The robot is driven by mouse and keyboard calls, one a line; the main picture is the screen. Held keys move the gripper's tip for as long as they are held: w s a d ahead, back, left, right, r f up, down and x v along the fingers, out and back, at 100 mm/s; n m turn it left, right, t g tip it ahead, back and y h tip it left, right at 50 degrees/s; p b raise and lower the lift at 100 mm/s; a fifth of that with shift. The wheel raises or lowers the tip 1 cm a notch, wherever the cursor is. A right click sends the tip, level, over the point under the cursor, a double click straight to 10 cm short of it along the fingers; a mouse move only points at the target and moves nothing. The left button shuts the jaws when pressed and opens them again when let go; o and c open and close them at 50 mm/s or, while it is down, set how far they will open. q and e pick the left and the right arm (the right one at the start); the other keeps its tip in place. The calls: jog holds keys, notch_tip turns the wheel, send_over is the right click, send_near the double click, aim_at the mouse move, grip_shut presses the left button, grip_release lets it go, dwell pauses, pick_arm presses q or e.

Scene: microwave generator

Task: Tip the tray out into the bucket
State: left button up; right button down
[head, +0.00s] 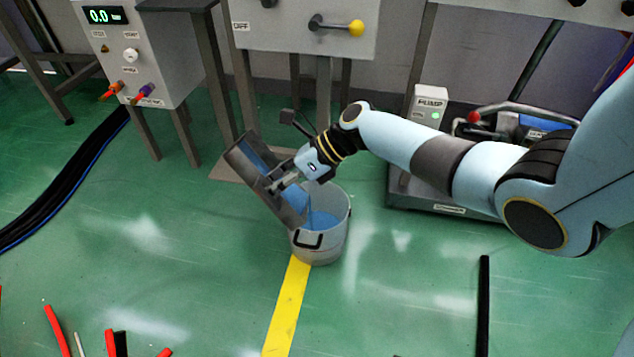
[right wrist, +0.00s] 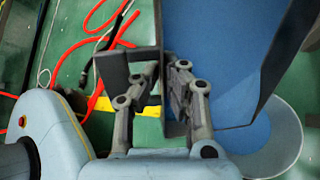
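The tray (head: 236,160) is a long grey trough with blue liquid inside. It is steeply tilted, its lower end over the bucket's left rim. The grey bucket (head: 333,238) stands upright on the floor with a black handle and blue liquid in it. A thin blue streak shows between the tray's lower end and the liquid. My right gripper (head: 276,186) is shut on the tray's side, at a dark grip piece seen between the fingers in the right wrist view (right wrist: 160,88). That view also shows the tray's blue contents and part of the bucket. My left gripper is not in view.
A yellow floor stripe (head: 287,308) runs up to the bucket. A pump unit (head: 430,105) on a low base stands to the right, and a grey cabinet on legs (head: 285,25) stands behind. Red and black hoses lie at the front left. The floor left of the bucket is clear.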

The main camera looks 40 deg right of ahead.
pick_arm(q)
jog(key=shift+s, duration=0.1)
pick_arm(e)
jog(key=shift+s+d+r+y, duration=0.15)
jog(key=shift+d+r+y, duration=0.15)
jog(key=shift+d, duration=0.1)
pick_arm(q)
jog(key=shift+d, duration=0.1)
pick_arm(e)
jog(key=shift+d, duration=0.1)
jog(key=shift+d+r, duration=0.1)
jog(key=shift+r, duration=0.05)
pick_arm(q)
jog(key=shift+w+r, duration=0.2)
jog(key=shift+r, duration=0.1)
pick_arm(e)
jog(key=shift+s+d+t+y, duration=0.1)
jog(key=shift+t+y, duration=0.2)
pick_arm(q)
jog(key=shift+b, duration=0.35)
pick_arm(e)
jog(key=shift+d+r, duration=0.1)
jog(key=shift+d, duration=0.1)
jog(key=shift+s, duration=0.1)
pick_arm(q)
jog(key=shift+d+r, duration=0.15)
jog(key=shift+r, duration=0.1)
pick_arm(e)
jog(key=shift+d+r, duration=0.15)
jog(key=shift+d, duration=0.1)
